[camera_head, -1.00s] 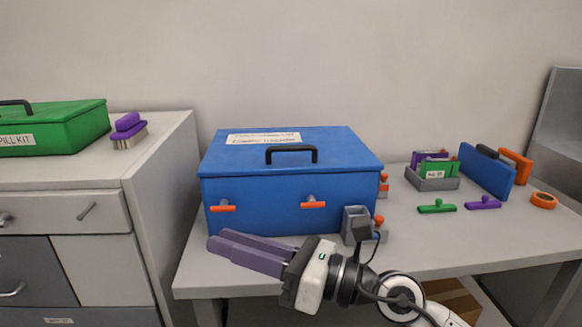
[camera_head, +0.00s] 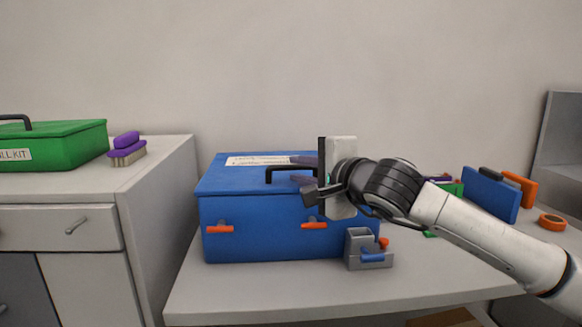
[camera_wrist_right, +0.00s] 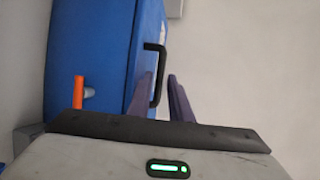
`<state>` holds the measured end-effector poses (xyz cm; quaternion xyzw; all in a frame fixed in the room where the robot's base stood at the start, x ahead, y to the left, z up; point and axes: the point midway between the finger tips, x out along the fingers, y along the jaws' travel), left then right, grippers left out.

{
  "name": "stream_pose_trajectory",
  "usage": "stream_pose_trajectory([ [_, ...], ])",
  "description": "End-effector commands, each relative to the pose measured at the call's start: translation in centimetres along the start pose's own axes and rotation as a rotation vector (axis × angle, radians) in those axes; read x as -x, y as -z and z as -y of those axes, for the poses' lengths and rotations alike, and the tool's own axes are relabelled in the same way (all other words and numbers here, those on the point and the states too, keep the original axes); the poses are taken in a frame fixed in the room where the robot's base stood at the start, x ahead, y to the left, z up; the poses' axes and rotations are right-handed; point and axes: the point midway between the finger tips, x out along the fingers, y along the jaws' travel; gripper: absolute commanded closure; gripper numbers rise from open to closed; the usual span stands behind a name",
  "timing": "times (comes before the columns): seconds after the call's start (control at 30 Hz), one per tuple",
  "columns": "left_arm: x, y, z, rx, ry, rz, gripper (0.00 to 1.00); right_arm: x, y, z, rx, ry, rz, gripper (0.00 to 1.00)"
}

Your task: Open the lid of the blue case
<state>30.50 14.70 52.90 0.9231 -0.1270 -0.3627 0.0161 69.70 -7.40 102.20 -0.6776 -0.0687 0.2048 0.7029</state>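The blue case (camera_head: 270,230) stands shut on the grey table, a black handle (camera_head: 283,169) on its lid and orange latches (camera_head: 219,229) on its front. In the head view my right gripper (camera_head: 297,170) is at the handle's right part, its purple fingers pointing left. In the right wrist view the open fingers (camera_wrist_right: 161,82) show with the handle (camera_wrist_right: 161,65) between them, seemingly not clamped; contact cannot be told. The wrist view also shows the case (camera_wrist_right: 88,50) and an orange latch (camera_wrist_right: 79,91). The lid's right part is hidden behind my gripper. My left gripper is not in view.
A small grey holder (camera_head: 359,243) stands before the case's right front. A blue binder-like object (camera_head: 490,193) and an orange tape roll (camera_head: 552,222) sit at right. A green case (camera_head: 60,145) and a brush (camera_head: 127,150) are on the left cabinet. The table's front (camera_head: 270,290) is clear.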

Motion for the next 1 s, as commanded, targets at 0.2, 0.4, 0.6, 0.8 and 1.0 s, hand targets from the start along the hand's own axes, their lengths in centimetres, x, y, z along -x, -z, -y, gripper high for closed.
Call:
stream_pose_trajectory([
  [0.2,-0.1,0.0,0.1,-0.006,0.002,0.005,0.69,-3.1,-0.1,0.1,-0.002,0.001,0.001,0.81],
  [0.4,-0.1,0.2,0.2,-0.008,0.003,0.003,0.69,-4.2,-0.1,0.0,-0.002,0.001,0.002,0.81],
  [0.6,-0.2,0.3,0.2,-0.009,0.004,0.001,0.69,-4.3,-0.1,0.0,-0.002,0.001,0.002,0.81],
  [0.8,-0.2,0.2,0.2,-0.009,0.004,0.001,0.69,-4.3,-0.1,0.0,-0.002,0.001,0.002,1.00],
  [1.0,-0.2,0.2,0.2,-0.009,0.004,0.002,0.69,-4.3,0.0,0.0,-0.002,0.001,0.002,1.00],
])
